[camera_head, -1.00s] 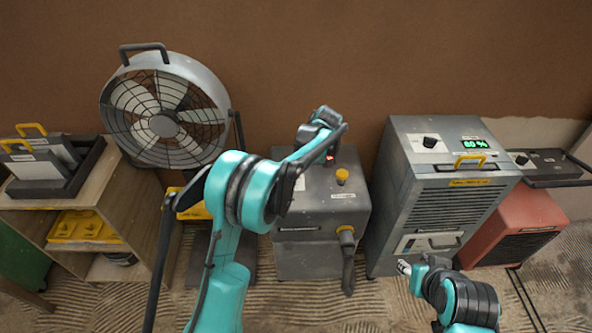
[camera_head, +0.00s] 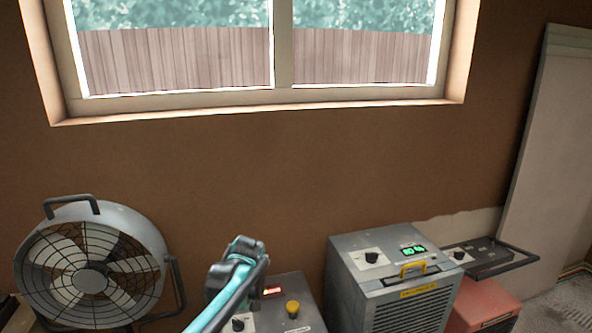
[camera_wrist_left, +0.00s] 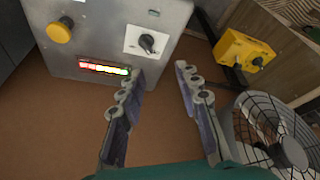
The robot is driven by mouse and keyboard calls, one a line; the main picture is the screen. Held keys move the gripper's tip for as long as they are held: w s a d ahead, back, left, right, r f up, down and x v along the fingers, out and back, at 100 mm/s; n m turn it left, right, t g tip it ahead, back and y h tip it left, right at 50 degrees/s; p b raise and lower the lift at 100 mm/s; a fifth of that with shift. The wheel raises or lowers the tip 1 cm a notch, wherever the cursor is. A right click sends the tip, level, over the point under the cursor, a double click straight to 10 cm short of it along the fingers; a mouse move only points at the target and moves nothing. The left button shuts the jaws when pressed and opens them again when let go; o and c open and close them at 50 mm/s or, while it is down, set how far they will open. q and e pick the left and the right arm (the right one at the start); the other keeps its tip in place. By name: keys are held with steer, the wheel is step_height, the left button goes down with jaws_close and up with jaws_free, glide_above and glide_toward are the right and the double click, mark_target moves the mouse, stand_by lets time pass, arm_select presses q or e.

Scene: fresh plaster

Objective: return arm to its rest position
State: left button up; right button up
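My left arm comes in from the bottom of the head view, with its gripper (camera_head: 240,262) in front of the grey machine (camera_head: 292,292) that has a yellow knob, a black dial and a lit red display. In the left wrist view my left gripper (camera_wrist_left: 160,85) has its two fingers spread with nothing between them. The machine's panel (camera_wrist_left: 95,35) shows beyond the fingers at the upper left, and they look apart from it. My right gripper is outside both current views.
A drum fan (camera_head: 90,265) stands at the left. A grey dehumidifier (camera_head: 385,285) reading 80 % and a red unit (camera_head: 485,303) stand at the right. A window (camera_head: 270,50) is in the brown wall behind. A pale board (camera_head: 550,150) leans at the far right.

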arm_select(q)
steer(key=s+a+r+m+t+h, duration=0.15)
steer(key=s+r+m, duration=0.3)
steer(key=s, duration=0.95)
steer(key=s+f+m+t, duration=0.1)
steer(key=s+m, duration=0.1)
steer(key=s, duration=0.4)
steer(key=s+d+f+m+t+h, duration=0.1)
steer(key=s+f+m, duration=0.1)
steer(key=s, duration=0.5)
steer(key=shift+s+f+m, duration=0.2)
steer(key=shift+s+m, duration=0.1)
steer(key=shift+m, duration=0.05)
